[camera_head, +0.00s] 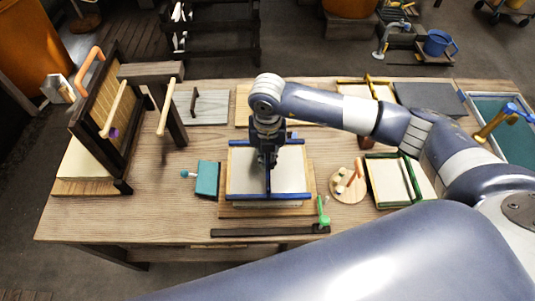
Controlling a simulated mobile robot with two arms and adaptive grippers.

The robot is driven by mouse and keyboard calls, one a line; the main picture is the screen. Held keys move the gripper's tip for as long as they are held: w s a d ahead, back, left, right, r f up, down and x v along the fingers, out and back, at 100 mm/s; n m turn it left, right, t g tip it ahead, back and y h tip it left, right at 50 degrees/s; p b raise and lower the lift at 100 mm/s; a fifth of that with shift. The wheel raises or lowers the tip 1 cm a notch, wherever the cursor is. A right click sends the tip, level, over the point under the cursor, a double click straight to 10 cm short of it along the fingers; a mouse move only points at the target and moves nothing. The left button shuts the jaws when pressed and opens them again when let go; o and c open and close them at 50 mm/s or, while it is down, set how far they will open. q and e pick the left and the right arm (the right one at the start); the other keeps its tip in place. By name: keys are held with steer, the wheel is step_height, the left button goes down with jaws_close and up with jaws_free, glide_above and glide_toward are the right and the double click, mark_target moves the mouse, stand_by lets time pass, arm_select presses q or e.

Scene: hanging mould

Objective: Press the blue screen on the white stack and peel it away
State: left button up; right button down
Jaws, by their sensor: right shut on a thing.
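The blue screen (250,197) lies at the middle of the table, its blue edges showing at the front and back of the white stack (290,175). The stack sits on a wooden board (240,211). My right gripper (267,160) comes down from above onto the middle of the screen. It is shut on the upright blue bar that runs front to back there, which seems to be part of the screen. The fingertips are partly hidden by the wrist. The screen looks flat on the stack; any gap is too small to tell. My left gripper is not in view.
A teal block (207,179) stands left of the stack. A dark bar (262,232) with a green clamp (322,211) lies in front. A round wooden board (347,188) and a green-framed tray (388,180) stand right. A tall wooden frame (97,110) stands at the left.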

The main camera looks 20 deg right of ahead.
step_height(320, 180, down, 6)
steer(key=b, duration=0.3)
steer(key=shift+r, duration=0.15)
steer(key=shift+f+b, duration=0.55)
steer(key=shift+b, duration=0.05)
steer(key=shift+f, duration=0.1)
steer(key=shift+s+f+b, duration=0.1)
steer(key=shift+f+b, duration=0.75)
steer(key=shift+b, duration=0.05)
stand_by(1.8)
steer(key=shift+r, duration=0.15)
steer(key=shift+r+p, duration=0.9)
steer(key=shift+r, duration=0.25)
